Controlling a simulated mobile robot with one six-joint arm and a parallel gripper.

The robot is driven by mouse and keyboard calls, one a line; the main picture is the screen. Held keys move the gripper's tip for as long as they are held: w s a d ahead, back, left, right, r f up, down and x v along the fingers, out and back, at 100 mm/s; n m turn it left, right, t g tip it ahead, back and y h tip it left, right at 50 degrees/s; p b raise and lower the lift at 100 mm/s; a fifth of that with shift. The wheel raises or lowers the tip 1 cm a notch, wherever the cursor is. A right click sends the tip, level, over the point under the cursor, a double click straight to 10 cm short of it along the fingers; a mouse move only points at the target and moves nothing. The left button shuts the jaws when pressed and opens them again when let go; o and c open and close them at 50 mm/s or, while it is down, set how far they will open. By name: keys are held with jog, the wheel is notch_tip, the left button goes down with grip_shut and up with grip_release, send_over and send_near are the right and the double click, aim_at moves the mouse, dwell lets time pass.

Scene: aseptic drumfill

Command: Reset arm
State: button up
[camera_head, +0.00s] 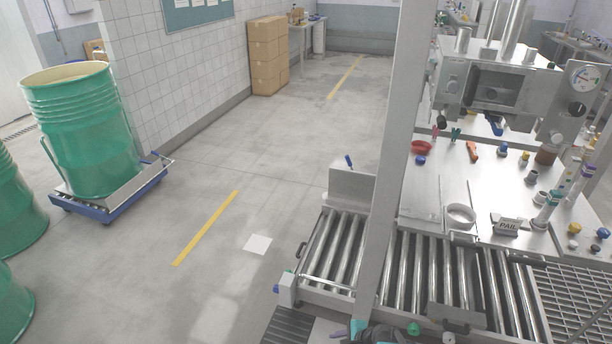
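A dark shape with teal parts (372,333) shows at the bottom edge, in front of the roller conveyor. It may be the end of my arm, but it is cut off by the frame. I cannot make out gripper fingers or anything held. The roller conveyor (338,250) runs across the lower right below the filling machine.
A green drum (88,130) stands on a blue-framed trolley (110,200) at left, with more green drums at the left edge. Cardboard boxes (266,60) are stacked by the tiled wall. A grey post (385,170) rises before the worktop (430,185). The middle floor is clear.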

jog(key=s+a+f+n+g+h+b, duration=0.1)
jog(key=s+f+n+g, duration=0.25)
jog(key=s, duration=0.25)
jog(key=s+f+n+g+h, duration=0.1)
jog(key=s+f+n+g, duration=0.15)
jog(key=s+n, duration=0.35)
jog(key=s+d+n+g+h, duration=0.3)
jog(key=s+d+n, duration=0.5)
jog(key=s, duration=0.1)
jog(key=shift+s+r+g+h, duration=0.3)
jog(key=shift+s+r+h, duration=0.05)
jog(key=shift+r+h, duration=0.05)
jog(key=shift+a, duration=0.1)
jog(key=c, duration=0.3)
